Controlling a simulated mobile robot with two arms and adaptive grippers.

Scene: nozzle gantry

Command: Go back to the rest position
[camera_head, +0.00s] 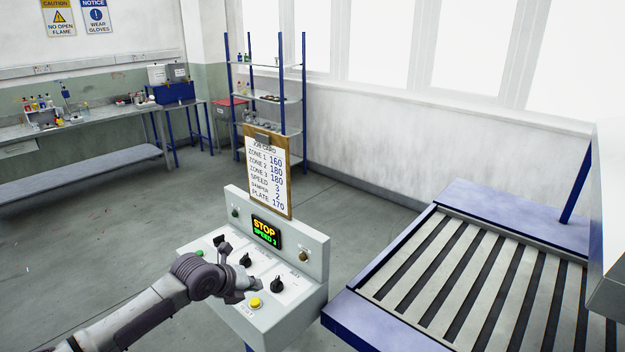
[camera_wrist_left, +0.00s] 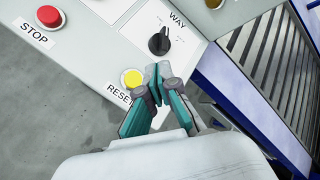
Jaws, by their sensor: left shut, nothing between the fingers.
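My left arm comes in from the left in the head view and its gripper (camera_head: 240,290) is over the front of the control console (camera_head: 312,300). In the left wrist view the fingers of the left gripper (camera_wrist_left: 157,72) are shut with nothing between them, close beside the yellow RESET button (camera_wrist_left: 132,78) and below the black WAY knob (camera_wrist_left: 159,41). I cannot tell whether the fingertips touch the panel. The yellow button (camera_head: 255,302) also shows in the head view. My right gripper is not in view.
The console display (camera_head: 266,232) reads STOP, SPEED 3. A job card (camera_head: 267,178) stands behind it. A red STOP button (camera_wrist_left: 49,16) is on the panel. A slatted conveyor (camera_head: 480,285) with blue edges is to the right. Open floor (camera_head: 80,240) lies to the left.

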